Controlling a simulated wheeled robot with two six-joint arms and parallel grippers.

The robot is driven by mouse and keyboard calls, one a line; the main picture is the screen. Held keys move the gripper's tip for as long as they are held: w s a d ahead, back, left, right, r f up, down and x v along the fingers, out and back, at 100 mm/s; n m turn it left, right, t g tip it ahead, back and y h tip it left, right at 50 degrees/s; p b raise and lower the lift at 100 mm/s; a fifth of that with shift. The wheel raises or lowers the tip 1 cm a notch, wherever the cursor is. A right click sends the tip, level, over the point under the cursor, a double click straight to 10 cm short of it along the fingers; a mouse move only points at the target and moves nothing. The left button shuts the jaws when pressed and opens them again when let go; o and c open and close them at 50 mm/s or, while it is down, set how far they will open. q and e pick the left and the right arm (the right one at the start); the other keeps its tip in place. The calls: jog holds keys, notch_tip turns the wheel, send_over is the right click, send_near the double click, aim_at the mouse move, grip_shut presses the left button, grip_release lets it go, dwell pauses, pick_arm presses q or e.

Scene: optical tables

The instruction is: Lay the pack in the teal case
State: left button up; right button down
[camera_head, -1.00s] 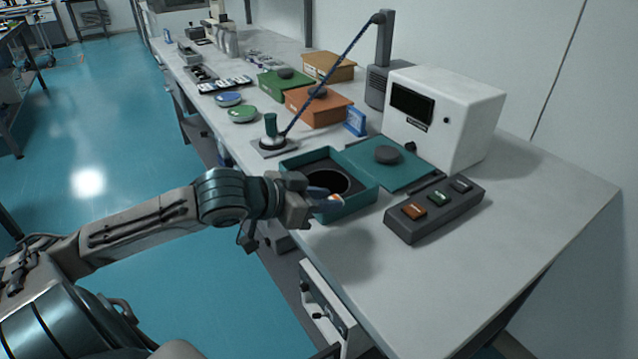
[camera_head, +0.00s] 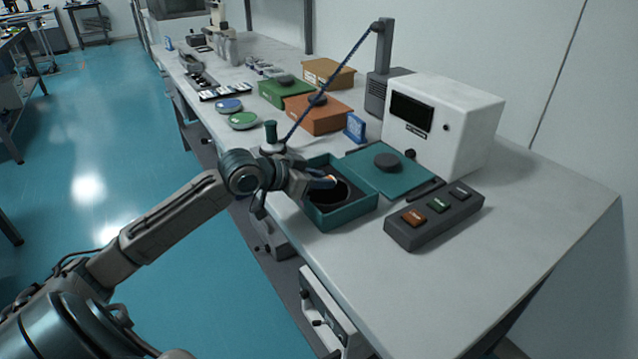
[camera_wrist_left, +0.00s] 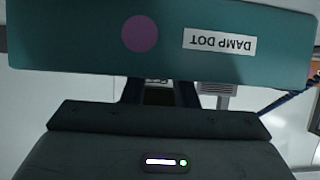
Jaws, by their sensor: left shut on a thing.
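In the left wrist view, a teal wall (camera_wrist_left: 75,40), apparently the case's outside, shows a purple dot and an upside-down "DAMP DOT" label. It hides my fingertips and the pack. My right gripper is not in view.
The flat teal lid (camera_head: 405,178) with a dark disc adjoins the case. A dark button box (camera_head: 420,228) and white instrument (camera_head: 455,120) stand to the right. A slanting blue stalk (camera_head: 330,82) reaches down behind my gripper. The table's near right is clear.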

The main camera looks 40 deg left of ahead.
pick_arm(q)
jog(key=shift+f, duration=0.7)
jog(key=shift+f, duration=0.1)
jog(key=o, duration=0.9)
jog(key=shift+o, duration=0.2)
